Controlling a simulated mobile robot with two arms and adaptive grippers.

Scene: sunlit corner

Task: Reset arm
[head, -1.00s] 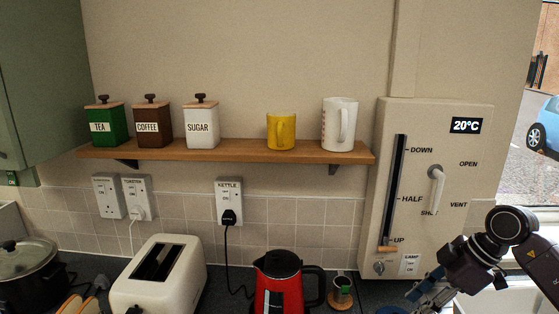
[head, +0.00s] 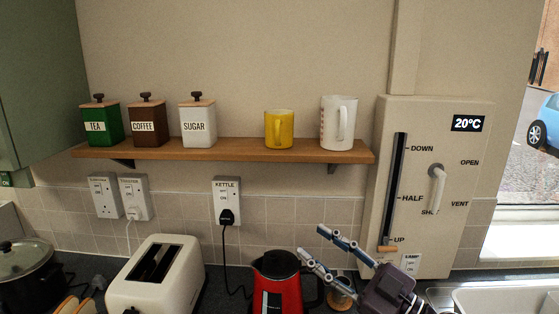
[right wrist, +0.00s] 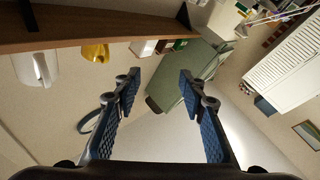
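My right gripper (head: 313,243) is in the lower right of the head view, with its two blue-grey fingers spread apart and pointing left. It is open and empty. The fingers appear in front of the tiled wall, just above and right of the red kettle (head: 277,284). The right wrist view shows the same open fingers (right wrist: 160,78) with nothing between them. My left gripper is in neither view.
The wooden shelf (head: 222,151) carries three canisters, a yellow mug (head: 279,130) and a white mug (head: 339,122). A white toaster (head: 156,275) and black pot (head: 25,270) stand on the counter. A panel with a slider (head: 440,185) is right of the shelf.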

